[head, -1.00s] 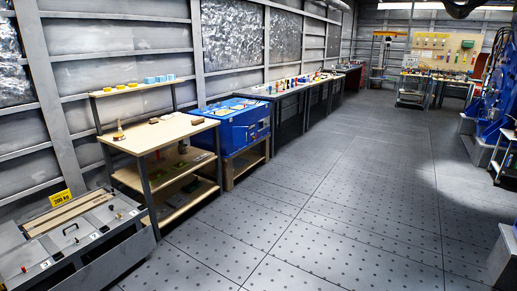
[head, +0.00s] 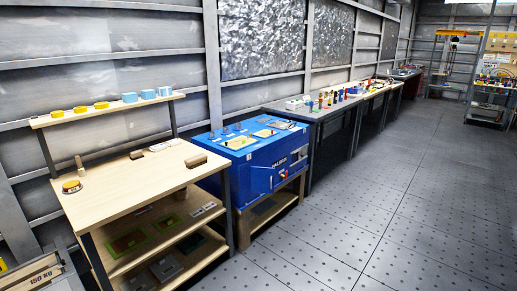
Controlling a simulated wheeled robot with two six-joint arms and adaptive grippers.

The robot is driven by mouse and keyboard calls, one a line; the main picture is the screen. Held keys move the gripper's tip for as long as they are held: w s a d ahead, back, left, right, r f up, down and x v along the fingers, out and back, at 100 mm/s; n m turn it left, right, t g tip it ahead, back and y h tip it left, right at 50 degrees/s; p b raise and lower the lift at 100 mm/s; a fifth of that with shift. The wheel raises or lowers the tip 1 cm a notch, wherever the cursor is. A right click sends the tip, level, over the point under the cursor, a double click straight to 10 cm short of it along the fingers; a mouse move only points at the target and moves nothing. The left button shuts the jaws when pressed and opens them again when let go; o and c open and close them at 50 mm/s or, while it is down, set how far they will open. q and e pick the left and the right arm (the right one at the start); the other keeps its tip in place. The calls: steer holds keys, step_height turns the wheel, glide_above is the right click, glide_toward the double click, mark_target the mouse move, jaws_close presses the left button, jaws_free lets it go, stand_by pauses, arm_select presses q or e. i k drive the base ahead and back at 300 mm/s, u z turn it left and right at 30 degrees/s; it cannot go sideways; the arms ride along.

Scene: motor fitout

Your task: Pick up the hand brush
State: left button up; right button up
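Several small items lie on the light wooden top of the workbench (head: 130,190) at the left. A brown block-shaped item (head: 196,161) lies near its right end and may be the hand brush; it is too small to be sure. A small dark block (head: 136,155) and a pale, low item (head: 164,146) lie further back. A round yellow-banded item (head: 72,187) sits at the left, by a pale upright piece (head: 80,167). Neither of my grippers shows in the head view.
Lower shelves (head: 165,224) hold trays. A blue machine (head: 262,158) stands right of the bench, then long dark benches (head: 333,140). The floor (head: 400,215) at the right is clear.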

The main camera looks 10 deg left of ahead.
mark_target(195, 162)
steer(key=u, duration=0.35)
steer(key=i, duration=2.6)
steer(key=u, duration=0.3)
